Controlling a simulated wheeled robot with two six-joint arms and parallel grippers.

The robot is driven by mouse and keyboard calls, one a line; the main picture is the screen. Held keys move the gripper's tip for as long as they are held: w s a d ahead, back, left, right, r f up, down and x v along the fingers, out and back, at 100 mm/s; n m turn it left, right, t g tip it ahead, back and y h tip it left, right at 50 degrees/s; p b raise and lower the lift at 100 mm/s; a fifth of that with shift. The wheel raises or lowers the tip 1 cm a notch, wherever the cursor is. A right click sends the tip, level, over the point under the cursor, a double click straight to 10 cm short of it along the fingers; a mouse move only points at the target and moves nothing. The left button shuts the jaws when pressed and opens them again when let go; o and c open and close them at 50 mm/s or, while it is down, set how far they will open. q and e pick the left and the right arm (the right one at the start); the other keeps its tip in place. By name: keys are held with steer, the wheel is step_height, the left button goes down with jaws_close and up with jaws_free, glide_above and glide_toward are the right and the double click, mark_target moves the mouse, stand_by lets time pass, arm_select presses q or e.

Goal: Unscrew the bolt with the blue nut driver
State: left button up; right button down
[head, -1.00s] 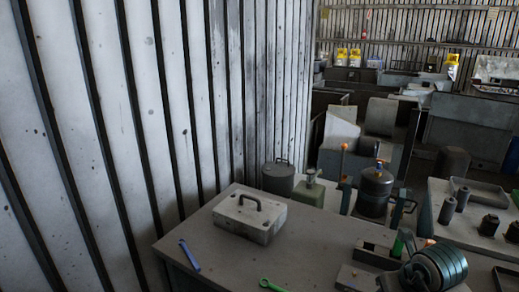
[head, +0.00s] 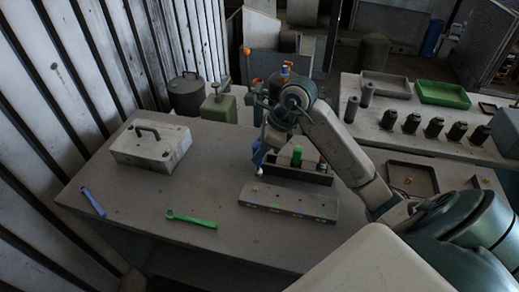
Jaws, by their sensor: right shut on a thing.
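The blue nut driver (head: 258,155) is in my right gripper (head: 264,144), with its blue handle upright and its pale lower end just above the table. My right gripper is shut on it, beside the left end of a dark open holder (head: 318,177). A green-handled tool (head: 297,156) and another tool stand in that holder. A grey box with a dark handle (head: 152,146), perhaps the housing, stands on the table at the left. I cannot make out the bolt for certain. My left gripper is out of view.
A long grey block (head: 288,203) lies in front of the holder. A green wrench (head: 192,219) and a blue tool (head: 92,202) lie at the table's front left. A shallow tray (head: 432,182) holds a small brass-coloured thing. The table's middle is clear.

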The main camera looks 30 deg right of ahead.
mark_target(258, 164)
steer(key=shift+a+r, duration=0.1)
steer(key=shift+a, duration=0.15)
steer(key=shift+a+f+b, duration=0.35)
steer(key=shift+a+f, duration=0.2)
steer(key=shift+a, duration=0.05)
steer(key=f+b, duration=0.1)
steer(key=f, duration=0.1)
steer(key=f+b, duration=0.1)
steer(key=f, duration=0.1)
steer(key=shift+d+b, duration=0.3)
steer(key=shift+d, duration=0.05)
steer(key=shift+f, duration=0.15)
arm_select(q)
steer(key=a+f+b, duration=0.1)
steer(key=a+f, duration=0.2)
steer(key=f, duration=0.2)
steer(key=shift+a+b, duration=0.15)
steer(key=shift+b, duration=0.25)
arm_select(e)
steer(key=shift+f, duration=0.4)
steer(key=shift+r, duration=0.1)
